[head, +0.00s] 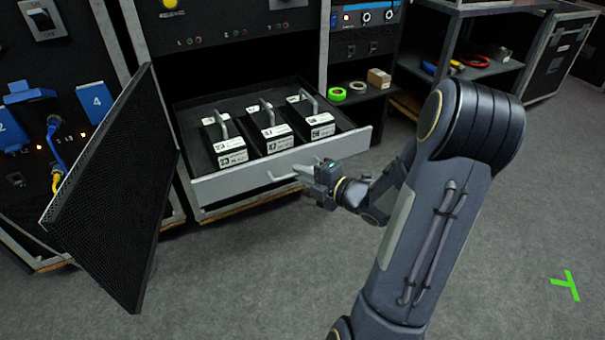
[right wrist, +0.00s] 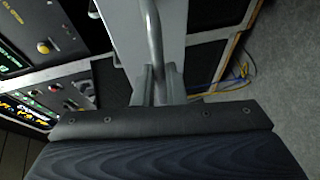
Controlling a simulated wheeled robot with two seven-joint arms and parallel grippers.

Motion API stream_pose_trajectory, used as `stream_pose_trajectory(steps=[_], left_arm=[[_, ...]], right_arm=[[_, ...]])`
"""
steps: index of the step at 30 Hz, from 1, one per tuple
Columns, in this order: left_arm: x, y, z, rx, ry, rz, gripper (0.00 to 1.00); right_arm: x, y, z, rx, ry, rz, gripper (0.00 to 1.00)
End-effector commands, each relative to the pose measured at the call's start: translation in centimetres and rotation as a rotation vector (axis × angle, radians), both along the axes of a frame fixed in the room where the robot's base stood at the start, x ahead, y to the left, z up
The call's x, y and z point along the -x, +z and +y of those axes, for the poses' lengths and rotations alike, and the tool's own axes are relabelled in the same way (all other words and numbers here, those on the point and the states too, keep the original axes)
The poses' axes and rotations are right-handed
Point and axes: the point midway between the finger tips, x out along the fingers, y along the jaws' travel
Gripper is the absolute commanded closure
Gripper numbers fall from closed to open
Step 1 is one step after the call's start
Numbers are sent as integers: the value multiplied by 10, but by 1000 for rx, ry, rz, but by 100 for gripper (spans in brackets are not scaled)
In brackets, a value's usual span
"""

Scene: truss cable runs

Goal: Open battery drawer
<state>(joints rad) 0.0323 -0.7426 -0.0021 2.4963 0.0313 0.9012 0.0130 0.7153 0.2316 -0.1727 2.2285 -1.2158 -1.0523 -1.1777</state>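The battery drawer (head: 215,189) is pulled out of its cabinet, with its grey front facing me. Three black batteries with white labels and grey handles stand in it: left (head: 228,147), middle (head: 273,133) and right (head: 317,120). My right gripper (head: 304,174) is at the drawer handle (head: 276,177), at the middle of the front. In the right wrist view the handle bar (right wrist: 153,35) runs between the two fingertips (right wrist: 160,80), which look closed around it. The fingers partly hide the handle. My left gripper is not in view.
A black mesh door (head: 118,190) stands swung open left of the drawer. A shelf to the right holds green tape (head: 337,94), a white roll and a small box (head: 379,78). Grey floor (head: 245,265) is free before the drawer.

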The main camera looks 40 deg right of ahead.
Motion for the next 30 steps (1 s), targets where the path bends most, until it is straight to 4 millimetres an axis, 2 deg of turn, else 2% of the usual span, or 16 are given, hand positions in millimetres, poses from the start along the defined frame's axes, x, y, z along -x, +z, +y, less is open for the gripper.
stream_pose_trajectory(steps=[1, 5, 14, 17, 25, 30], left_arm=[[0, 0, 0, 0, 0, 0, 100], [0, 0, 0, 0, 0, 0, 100], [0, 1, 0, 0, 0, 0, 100], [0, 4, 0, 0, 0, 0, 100], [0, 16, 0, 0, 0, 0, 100], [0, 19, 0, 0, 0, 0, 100]], right_arm=[[0, -1, -1, 0, -3, 2, 83], [0, -1, -1, 1, -2, 1, 67], [2, 1, -1, 0, -1, 0, 67], [11, 3, -3, 1, -4, 0, 67], [56, 12, -11, 0, -6, 2, 67], [73, 14, -13, 0, -4, 1, 67]])
